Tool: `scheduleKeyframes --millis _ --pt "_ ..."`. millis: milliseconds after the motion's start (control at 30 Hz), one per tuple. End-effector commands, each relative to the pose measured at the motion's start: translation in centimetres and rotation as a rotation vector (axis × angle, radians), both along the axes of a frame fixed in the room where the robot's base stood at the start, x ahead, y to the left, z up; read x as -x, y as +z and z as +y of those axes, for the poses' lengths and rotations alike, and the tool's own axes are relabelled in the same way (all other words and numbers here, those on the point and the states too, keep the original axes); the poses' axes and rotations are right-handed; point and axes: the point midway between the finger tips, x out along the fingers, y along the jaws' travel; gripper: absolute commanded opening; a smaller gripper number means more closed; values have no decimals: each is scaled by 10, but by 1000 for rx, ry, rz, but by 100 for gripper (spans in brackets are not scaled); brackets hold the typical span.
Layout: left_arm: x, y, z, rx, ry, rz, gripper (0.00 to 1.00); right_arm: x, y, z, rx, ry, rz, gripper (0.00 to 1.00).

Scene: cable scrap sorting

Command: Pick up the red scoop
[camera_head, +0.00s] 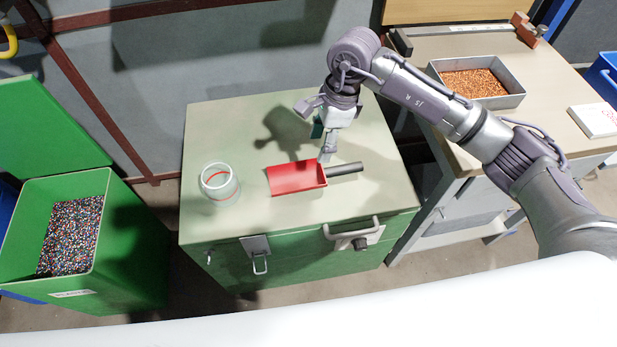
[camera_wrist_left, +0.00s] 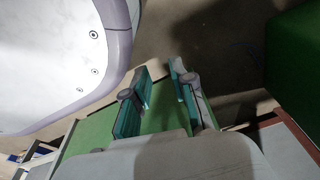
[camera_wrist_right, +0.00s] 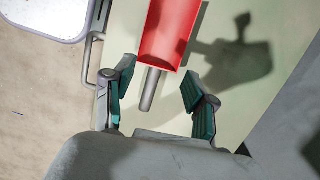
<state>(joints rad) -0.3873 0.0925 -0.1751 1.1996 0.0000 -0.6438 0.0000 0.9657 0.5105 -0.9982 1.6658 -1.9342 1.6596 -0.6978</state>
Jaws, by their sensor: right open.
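The red scoop (camera_head: 297,178) lies on the top of the green chest (camera_head: 225,125), its dark handle (camera_head: 345,169) pointing right. My right gripper (camera_head: 324,143) is above the scoop near where the handle joins the pan. In the right wrist view the scoop's red pan (camera_wrist_right: 169,35) is ahead and the handle (camera_wrist_right: 150,88) lies between the two open fingers (camera_wrist_right: 158,90); they appear apart from it. My left gripper (camera_wrist_left: 163,92) is open and empty in the left wrist view; it does not show in the head view.
A clear jar (camera_head: 219,184) stands left of the scoop on the chest. A green bin (camera_head: 100,225) of mixed granules is at the left. A bench at the right holds a grey tray (camera_head: 510,98) of copper bits and a white box (camera_head: 596,120).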

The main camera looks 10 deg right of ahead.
Motion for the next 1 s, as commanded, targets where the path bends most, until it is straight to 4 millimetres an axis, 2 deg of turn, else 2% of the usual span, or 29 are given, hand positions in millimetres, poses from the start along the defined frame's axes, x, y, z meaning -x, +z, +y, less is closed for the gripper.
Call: scheduleKeyframes --millis 33,100,200,533,833,1000 --pt "0 0 0 0 0 0 25 -8 4 -20 86 0 -14 56" --pt "0 0 0 0 0 0 25 -13 6 -40 170 -3 -17 56" --pt "-1 0 0 0 0 -1 25 -15 2 -53 225 -5 -17 56" --pt "-11 8 -2 1 2 -8 25 -14 -59 -53 229 -6 -14 56" --pt "-15 12 -2 2 2 -12 25 -13 -84 -53 226 -5 -16 56" --pt "-15 12 -2 1 2 -12 25 -7 -110 -53 226 -4 -14 56"
